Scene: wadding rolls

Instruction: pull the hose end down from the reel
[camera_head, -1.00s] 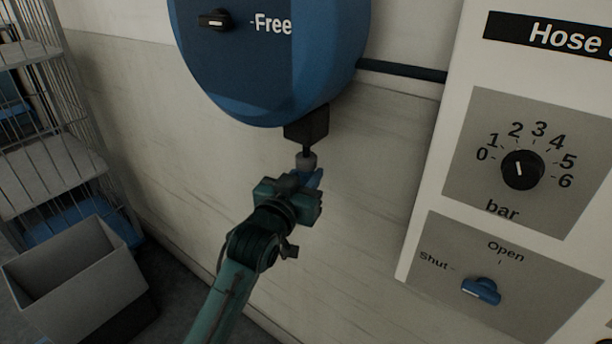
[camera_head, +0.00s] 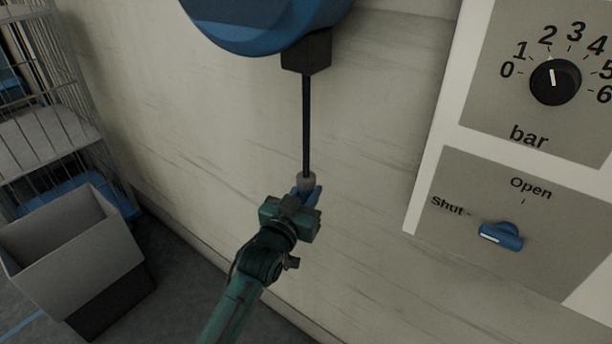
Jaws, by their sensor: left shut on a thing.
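The blue hose reel (camera_head: 262,22) is on the wall at the top, partly cut off by the picture edge. A dark outlet block (camera_head: 307,52) sits at its lower right. A straight length of black hose (camera_head: 306,125) hangs from the block to the grey hose end (camera_head: 306,180). My left gripper (camera_head: 306,196), green with blue fingers, is shut on the hose end, below the reel and in front of the wall. The fingers partly hide the hose end. My right gripper is not in view.
A white panel at the right carries a black pressure dial (camera_head: 555,82) and a blue Shut/Open knob (camera_head: 501,236), whose white mark points towards Shut. The wall around the hose is clear.

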